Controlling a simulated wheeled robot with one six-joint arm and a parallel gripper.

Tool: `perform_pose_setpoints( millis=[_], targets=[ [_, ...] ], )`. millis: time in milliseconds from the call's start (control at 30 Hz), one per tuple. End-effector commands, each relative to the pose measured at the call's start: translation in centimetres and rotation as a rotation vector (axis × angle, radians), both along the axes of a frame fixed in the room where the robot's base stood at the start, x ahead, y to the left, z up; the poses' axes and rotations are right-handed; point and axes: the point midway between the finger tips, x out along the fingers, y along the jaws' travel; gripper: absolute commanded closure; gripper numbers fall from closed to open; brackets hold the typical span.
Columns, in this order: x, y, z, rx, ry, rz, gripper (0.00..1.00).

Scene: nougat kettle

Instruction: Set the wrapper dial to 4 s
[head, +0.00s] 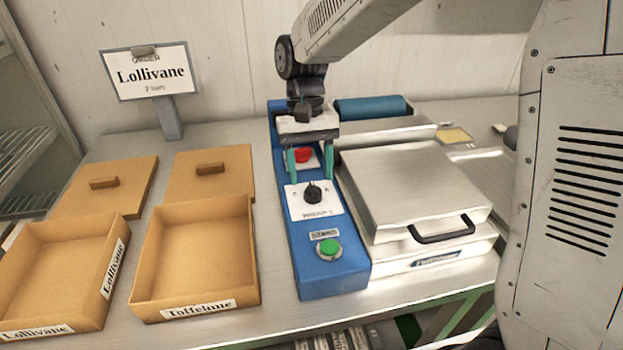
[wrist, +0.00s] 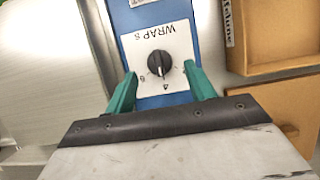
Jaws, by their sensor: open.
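The wrapper dial (head: 313,194) is a black knob on a white plate on top of the blue control housing. In the wrist view the knob (wrist: 159,65) stands on the plate, which reads "WRAP s" with small numbers around the knob, a 4 among them at the near side. Which number the knob points to is too small to tell. My gripper (head: 311,178) has two green fingers, spread apart and empty. In the wrist view the open fingers (wrist: 161,82) lie on either side of the knob, apart from it.
A red button (head: 302,155) lies behind the dial and a green button (head: 329,248) in front. A metal lid with a black handle (head: 442,232) is close on the right. Open cardboard boxes (head: 135,300) and their lids (head: 208,180) are on the left.

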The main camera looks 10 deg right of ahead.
Motion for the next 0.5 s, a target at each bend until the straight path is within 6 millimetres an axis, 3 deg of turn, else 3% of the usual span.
perform_pose_setpoints(
  millis=[200,500],
  targets=[
    [1.5,0.1,3.3,0.001,-0.002,0.000,0.45],
    [2.0,0.1,4.7,0.000,-0.001,0.001,0.45]
  ],
)
